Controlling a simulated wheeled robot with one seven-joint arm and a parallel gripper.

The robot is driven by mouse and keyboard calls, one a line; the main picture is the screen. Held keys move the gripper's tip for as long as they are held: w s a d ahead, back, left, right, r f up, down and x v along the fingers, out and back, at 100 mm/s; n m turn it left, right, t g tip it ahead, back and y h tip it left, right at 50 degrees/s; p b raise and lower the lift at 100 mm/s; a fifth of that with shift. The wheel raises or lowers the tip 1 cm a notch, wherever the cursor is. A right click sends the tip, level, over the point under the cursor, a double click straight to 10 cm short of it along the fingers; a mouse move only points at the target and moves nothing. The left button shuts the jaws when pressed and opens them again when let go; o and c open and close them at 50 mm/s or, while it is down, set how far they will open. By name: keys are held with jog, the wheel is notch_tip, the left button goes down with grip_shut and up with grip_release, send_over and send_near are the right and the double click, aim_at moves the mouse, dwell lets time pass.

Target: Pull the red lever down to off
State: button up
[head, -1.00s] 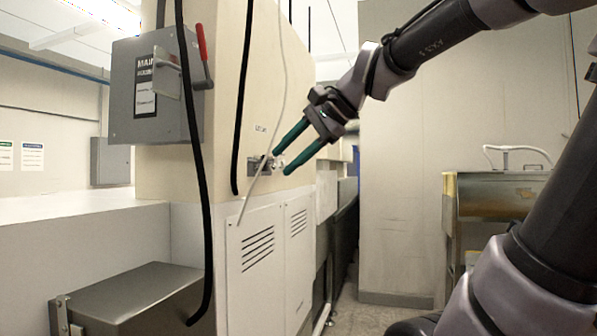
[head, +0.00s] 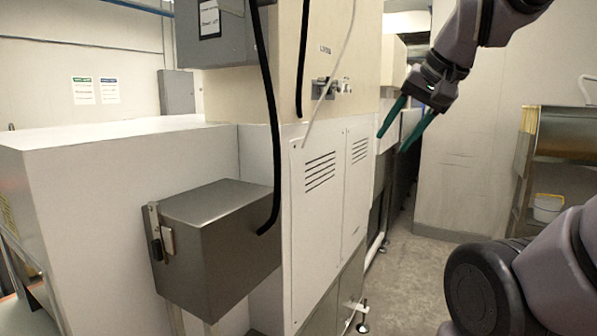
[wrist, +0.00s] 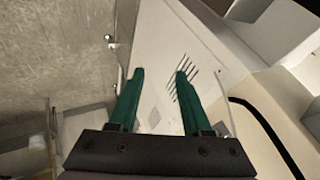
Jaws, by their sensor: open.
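The red lever is out of view in both pictures. Only the lower part of the grey switch box (head: 217,38) shows, cut off by the top edge of the head view, with a white label on its front. My gripper (head: 391,143) is open and empty, to the right of the cream column and well to the right of the box. In the wrist view my gripper (wrist: 160,73) has its two green fingers apart, with nothing between them but the vented white panel beyond.
A black cable (head: 268,110) hangs down in front of the column. A steel box (head: 215,235) juts out below it. A small fitting (head: 325,88) sticks out of the column. A white vented cabinet (head: 310,235) stands below. Bare floor (head: 415,285) lies to the right.

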jog(key=shift+s+d+f+n+h, duration=0.25)
jog(key=shift+d+f+n, duration=0.1)
jog(key=shift+f, duration=0.15)
jog(key=shift+s+d+f+n+h, duration=0.2)
jog(key=shift+d+f+n, duration=0.15)
jog(key=shift+f, duration=0.15)
grip_shut()
jog(key=w+a+r+n+g+y, duration=0.25)
jog(key=w+r+y, duration=0.3)
jog(key=r, duration=0.85)
jog(key=w+a+r+n+g+y, duration=0.2)
jog(key=w+a+r+y, duration=0.3)
jog(key=r, duration=0.9)
jog(key=w+a+r+n+g+y, duration=0.25)
jog(key=w+r, duration=0.35)
jog(key=r, duration=0.9)
jog(key=s+x, duration=0.2)
jog(key=x, duration=1)
jog(key=shift+a+f+t+y, duration=0.2)
jog(key=shift+t+y, duration=0.1)
jog(key=shift+y, duration=0.15)
